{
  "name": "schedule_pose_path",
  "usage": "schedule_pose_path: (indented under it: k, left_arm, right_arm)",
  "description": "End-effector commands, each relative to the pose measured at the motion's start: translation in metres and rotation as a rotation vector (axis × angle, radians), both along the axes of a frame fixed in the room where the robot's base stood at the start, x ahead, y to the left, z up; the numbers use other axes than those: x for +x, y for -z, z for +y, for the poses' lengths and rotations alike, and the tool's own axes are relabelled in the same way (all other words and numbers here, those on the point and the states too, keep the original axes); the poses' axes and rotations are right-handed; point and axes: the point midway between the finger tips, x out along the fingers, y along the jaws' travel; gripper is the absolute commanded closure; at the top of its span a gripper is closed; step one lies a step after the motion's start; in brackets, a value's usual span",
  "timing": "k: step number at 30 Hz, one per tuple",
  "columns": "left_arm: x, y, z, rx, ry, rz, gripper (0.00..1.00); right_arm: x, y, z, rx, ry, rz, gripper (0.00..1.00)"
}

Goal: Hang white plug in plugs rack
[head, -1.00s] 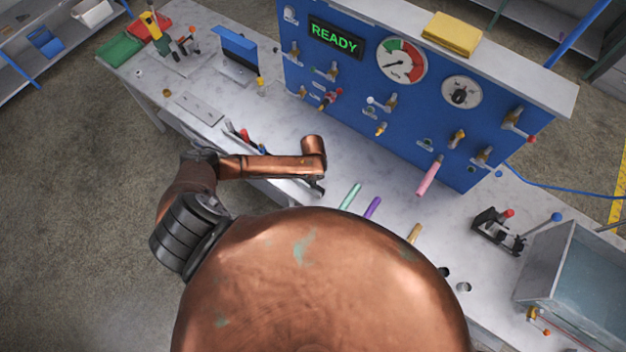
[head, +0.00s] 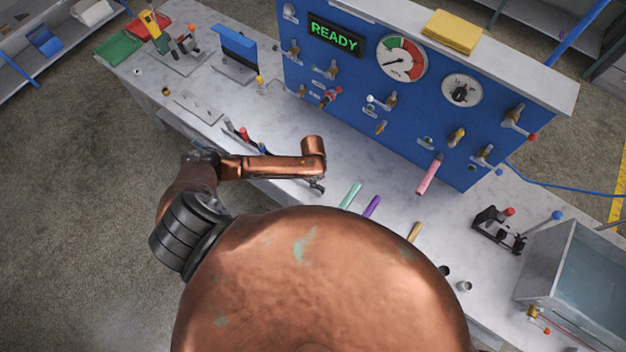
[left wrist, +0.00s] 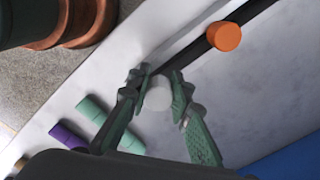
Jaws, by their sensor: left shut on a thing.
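The white plug (left wrist: 158,95) shows as a pale round end in the left wrist view. My left gripper (left wrist: 156,88) is shut on it, with one green-grey finger on each side. The gripper also shows in the head view (head: 318,186), low over the bench top. The plugs rack, a dark bar (left wrist: 193,48), runs diagonally to the fingertips, and an orange plug (left wrist: 224,37) sits on it. The white plug is at the bar's near end; I cannot tell whether it is seated. In the head view my arm hides part of the rack. My right gripper is not in view.
A turquoise handle (head: 350,195), a purple one (head: 372,206) and a yellow one (head: 415,232) lie right of the gripper. The blue panel (head: 350,120) stands behind, with a pink handle (head: 429,175) sticking out. A metal tank (head: 570,270) stands at the right.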

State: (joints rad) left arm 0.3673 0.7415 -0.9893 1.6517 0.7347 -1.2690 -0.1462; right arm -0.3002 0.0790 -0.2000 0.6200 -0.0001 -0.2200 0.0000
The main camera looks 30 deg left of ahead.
Motion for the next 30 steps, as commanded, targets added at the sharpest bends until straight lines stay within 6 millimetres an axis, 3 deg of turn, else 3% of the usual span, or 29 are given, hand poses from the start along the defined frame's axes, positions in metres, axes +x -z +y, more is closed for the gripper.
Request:
schedule_pose_path:
  k: [7, 8, 16, 25, 30]
  left_arm:
    - [0.000, 0.007, 0.000, 0.001, 0.000, 0.001, 1.00]
    - [0.000, 0.007, 0.000, 0.001, 0.000, 0.001, 0.80]
    - [0.000, 0.006, 0.000, 0.000, 0.000, 0.001, 0.62]
    - [0.000, 0.005, 0.000, -0.001, 0.000, 0.001, 0.60]
    - [0.001, -0.011, 0.001, 0.000, 0.001, -0.001, 0.60]
  right_arm:
    - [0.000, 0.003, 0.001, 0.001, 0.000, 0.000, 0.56]
    - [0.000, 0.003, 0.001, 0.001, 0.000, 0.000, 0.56]
    - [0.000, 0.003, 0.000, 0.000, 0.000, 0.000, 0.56]
    - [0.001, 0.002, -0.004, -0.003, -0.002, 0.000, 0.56]
    - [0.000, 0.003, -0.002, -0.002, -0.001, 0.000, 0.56]
